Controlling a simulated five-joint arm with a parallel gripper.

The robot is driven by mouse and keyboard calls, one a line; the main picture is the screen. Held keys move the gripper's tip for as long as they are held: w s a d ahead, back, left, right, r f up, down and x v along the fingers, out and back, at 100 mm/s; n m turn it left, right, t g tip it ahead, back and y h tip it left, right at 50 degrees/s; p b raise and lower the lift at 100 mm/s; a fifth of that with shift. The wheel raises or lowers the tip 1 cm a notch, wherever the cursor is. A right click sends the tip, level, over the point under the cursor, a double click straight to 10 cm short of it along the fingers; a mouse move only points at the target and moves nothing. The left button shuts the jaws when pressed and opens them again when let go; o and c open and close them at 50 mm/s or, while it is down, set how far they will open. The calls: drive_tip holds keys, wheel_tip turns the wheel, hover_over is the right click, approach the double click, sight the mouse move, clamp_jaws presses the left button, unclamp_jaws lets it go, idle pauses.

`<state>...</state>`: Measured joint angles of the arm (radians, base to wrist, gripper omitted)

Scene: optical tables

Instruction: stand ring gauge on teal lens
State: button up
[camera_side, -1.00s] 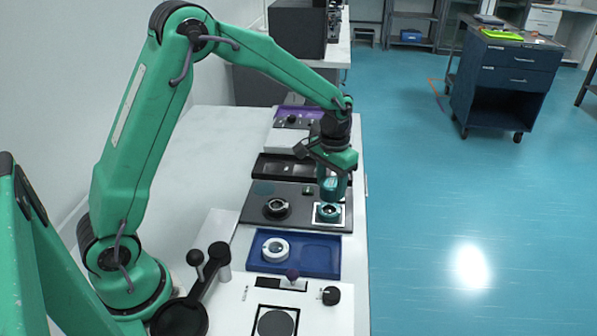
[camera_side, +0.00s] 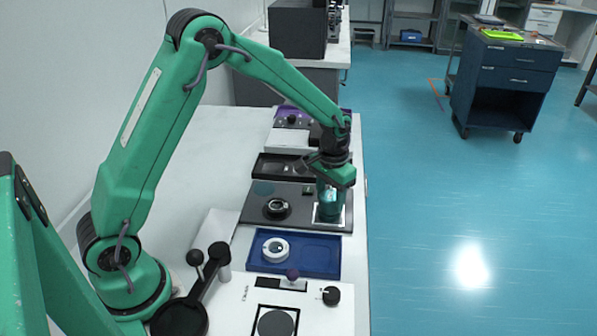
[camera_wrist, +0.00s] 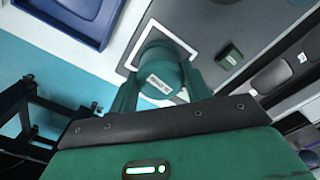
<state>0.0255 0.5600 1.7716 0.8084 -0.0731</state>
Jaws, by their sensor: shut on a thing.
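In the side view my gripper is low over the white square (camera_side: 315,221) on the dark grey board. I cannot tell whether the gauge touches the lens.
A black-rimmed lens (camera_side: 277,207) stands left on the same grey board (camera_side: 254,207). A small dark green block (camera_wrist: 230,55) lies beside the square. Knobs stand on the white front panel.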

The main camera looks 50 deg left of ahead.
sight(330, 195)
drive_tip(key=shift+f, duration=0.1)
drive_tip(key=o, duration=1.1)
drive_tip(key=shift+r, duration=6.2)
drive_tip(key=shift+s, duration=0.1)
